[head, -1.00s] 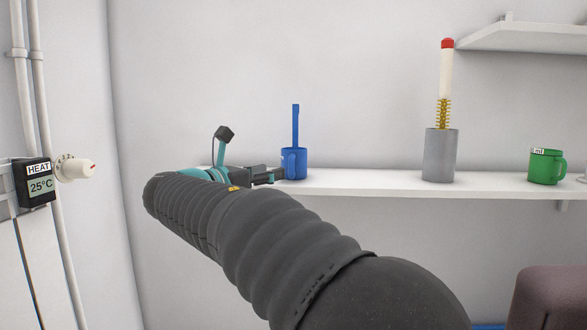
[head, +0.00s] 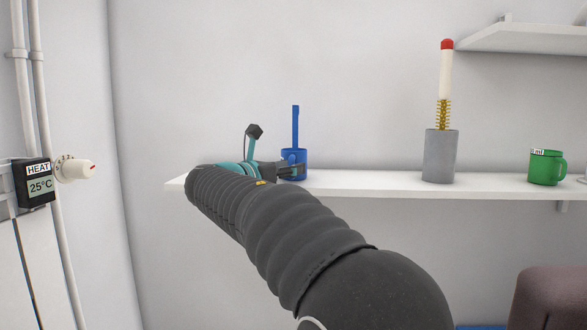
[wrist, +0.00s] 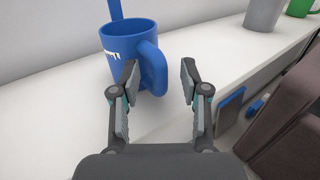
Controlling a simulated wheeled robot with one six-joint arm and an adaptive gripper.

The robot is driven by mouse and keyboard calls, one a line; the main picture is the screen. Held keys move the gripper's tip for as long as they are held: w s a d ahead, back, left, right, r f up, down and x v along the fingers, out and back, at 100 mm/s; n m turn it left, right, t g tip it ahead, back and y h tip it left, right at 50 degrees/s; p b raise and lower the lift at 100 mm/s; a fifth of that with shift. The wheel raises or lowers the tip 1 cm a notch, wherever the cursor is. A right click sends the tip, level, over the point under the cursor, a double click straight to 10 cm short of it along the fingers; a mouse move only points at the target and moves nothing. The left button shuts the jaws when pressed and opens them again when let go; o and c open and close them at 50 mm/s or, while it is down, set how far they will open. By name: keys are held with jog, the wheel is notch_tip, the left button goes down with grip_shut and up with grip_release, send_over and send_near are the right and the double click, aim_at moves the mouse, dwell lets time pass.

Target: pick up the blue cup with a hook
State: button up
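The blue cup (head: 297,160) stands upright on the white shelf, with a tall blue hook strip rising behind or from it. In the wrist view the cup (wrist: 122,42) is ahead and to the left, its handle (wrist: 154,68) turned toward the gap between my fingers. My gripper (wrist: 160,78) is open, the left fingertip close to the cup's front wall and the handle just ahead of or between the fingertips; I cannot tell whether they touch. In the head view my gripper (head: 292,171) is at the cup's lower front, partly hiding it.
The white shelf (head: 380,185) runs along the wall. A grey cylinder (head: 440,157) with a red-tipped brush stands to the right, then a green mug (head: 546,167). A higher shelf (head: 530,40) is at upper right. A heat dial (head: 75,169) is at left.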

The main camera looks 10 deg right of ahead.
grip_shut()
jog(key=shift+r, duration=0.15)
